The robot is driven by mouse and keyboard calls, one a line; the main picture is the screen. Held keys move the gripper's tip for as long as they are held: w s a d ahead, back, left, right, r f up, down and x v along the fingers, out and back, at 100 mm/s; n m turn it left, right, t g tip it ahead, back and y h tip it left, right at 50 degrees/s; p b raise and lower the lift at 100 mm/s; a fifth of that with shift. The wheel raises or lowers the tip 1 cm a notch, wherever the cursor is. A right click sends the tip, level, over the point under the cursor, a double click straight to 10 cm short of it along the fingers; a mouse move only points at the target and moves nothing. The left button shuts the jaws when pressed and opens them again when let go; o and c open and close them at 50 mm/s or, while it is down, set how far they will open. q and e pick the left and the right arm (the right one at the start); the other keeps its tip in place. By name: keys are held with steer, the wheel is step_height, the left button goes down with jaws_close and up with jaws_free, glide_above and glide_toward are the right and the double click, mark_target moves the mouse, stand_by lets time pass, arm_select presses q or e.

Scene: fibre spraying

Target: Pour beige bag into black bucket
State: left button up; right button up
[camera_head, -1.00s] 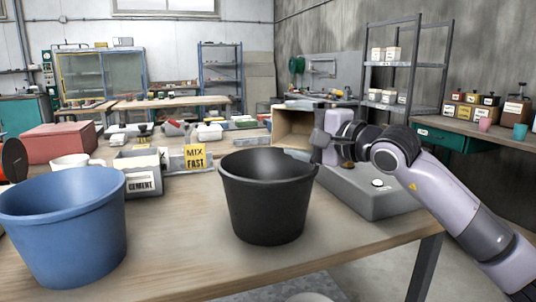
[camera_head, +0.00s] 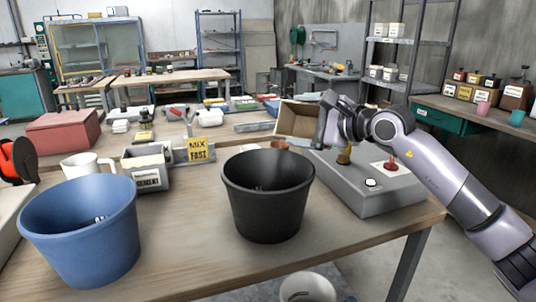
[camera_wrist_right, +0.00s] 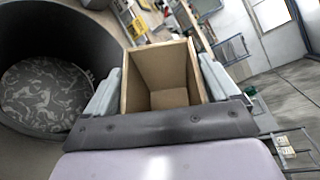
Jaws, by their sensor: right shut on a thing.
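The beige bag (camera_head: 297,119) looks like an open, box-shaped sack. It is tilted, up behind and right of the black bucket's rim in the head view. My right gripper (camera_head: 322,122) is shut on it. In the right wrist view the bag (camera_wrist_right: 160,72) sits between the two fingers, its mouth open and its inside looking empty. The black bucket (camera_head: 266,205) stands upright on the table. In the right wrist view the bucket (camera_wrist_right: 75,35) is left of the bag, with a grey patterned patch at its bottom. My left gripper is out of view.
A blue bucket (camera_head: 85,240) stands at the left, near a white mug (camera_head: 88,164) and a grey cement box (camera_head: 147,166). A grey box with a red button (camera_head: 392,166) lies right of the black bucket. The table between the buckets is clear.

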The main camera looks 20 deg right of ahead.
mark_target(287, 103)
steer(key=shift+w+d+r+m+g+p, duration=0.15)
steer(key=shift+r+m+g+p, duration=0.25)
steer(key=shift+r+p, duration=0.45)
steer(key=m+p, duration=0.1)
steer(key=p, duration=0.1)
steer(key=w+d+r+m+g+p, duration=0.1)
steer(key=p, duration=0.1)
steer(key=r+m+y+p, duration=0.1)
steer(key=p, duration=0.1)
steer(key=shift+w+d+r+g, duration=0.2)
steer(key=shift+w+d+g, duration=0.1)
steer(key=shift+w+g, duration=0.1)
steer(key=shift+w+d+r+m+p, duration=0.2)
steer(key=shift+m+p, duration=0.2)
steer(key=shift+p, duration=0.05)
steer(key=shift+w+d+f, duration=0.15)
steer(key=shift+w+d, duration=0.05)
steer(key=shift+w+d+r+m+g, duration=0.35)
steer(key=shift+w+d+m+g, duration=0.1)
steer(key=shift+w+m, duration=0.15)
steer(key=shift+w+d+f+m+g+y, duration=0.35)
steer(key=shift+w+d+m+y, duration=0.05)
steer(key=shift+w+d+m, duration=0.25)
steer(key=shift+w+d+f+m+g+y, duration=0.3)
steer(key=shift+w+d+f+m+y, duration=0.1)
steer(key=shift+w+d+m, duration=0.2)
steer(key=shift+a, duration=0.1)
